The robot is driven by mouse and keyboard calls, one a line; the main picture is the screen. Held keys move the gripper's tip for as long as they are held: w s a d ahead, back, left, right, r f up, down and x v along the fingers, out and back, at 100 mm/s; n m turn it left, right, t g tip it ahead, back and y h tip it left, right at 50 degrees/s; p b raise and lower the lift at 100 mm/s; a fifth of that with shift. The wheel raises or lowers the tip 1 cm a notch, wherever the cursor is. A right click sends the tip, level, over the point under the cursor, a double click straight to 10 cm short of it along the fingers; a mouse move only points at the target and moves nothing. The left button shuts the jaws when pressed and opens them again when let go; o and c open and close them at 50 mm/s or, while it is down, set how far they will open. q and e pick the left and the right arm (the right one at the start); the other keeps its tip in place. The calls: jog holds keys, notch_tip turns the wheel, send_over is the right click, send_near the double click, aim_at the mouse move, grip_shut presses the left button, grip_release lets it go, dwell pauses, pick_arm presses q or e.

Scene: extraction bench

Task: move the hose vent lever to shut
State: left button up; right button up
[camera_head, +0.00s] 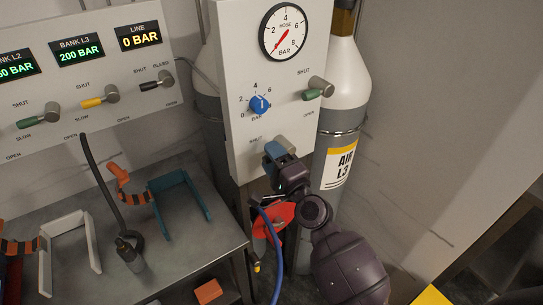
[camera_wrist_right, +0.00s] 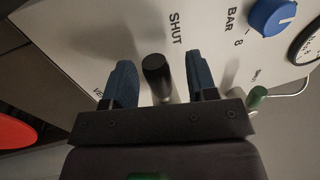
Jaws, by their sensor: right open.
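The hose vent lever shows in the right wrist view as a black-handled lever (camera_wrist_right: 157,76) on the pale panel (camera_head: 240,80). The word SHUT is printed above it, and part of a second label shows at its lower left. My right gripper (camera_head: 279,152) is at the panel's lower part and hides most of the lever in the head view. In the wrist view my right gripper (camera_wrist_right: 162,84) is open, with one blue finger on each side of the black handle and gaps between. I cannot tell exactly how the lever is turned. My left gripper is not in view.
Above are a blue knob (camera_head: 260,104), a green lever (camera_head: 312,94) and the hose gauge (camera_head: 285,32). A gas cylinder (camera_head: 345,120) stands close on the right. A blue hose (camera_head: 274,250) and red part (camera_head: 272,219) hang below. A metal bench (camera_head: 215,238) is left.

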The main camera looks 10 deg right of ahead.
jog(key=b+v, duration=0.2)
jog(key=v, duration=0.8)
jog(key=shift+s, duration=0.2)
jog(key=s+d+f+n+g+h, duration=0.2)
jog(key=s+d+f+n, duration=0.2)
jog(key=f, duration=0.3)
jog(key=s+d+f+n+g+h, duration=0.2)
jog(key=s+d+f+n, duration=0.2)
jog(key=s+f+n, duration=0.2)
jog(key=s+d+f+n+g+h, duration=0.3)
jog(key=s+d+f+n, duration=0.1)
jog(key=f, duration=0.5)
jog(key=shift+s+n, duration=0.4)
jog(key=shift+n, duration=0.2)
jog(key=shift+a+f, duration=0.1)
jog(key=shift+f, duration=0.05)
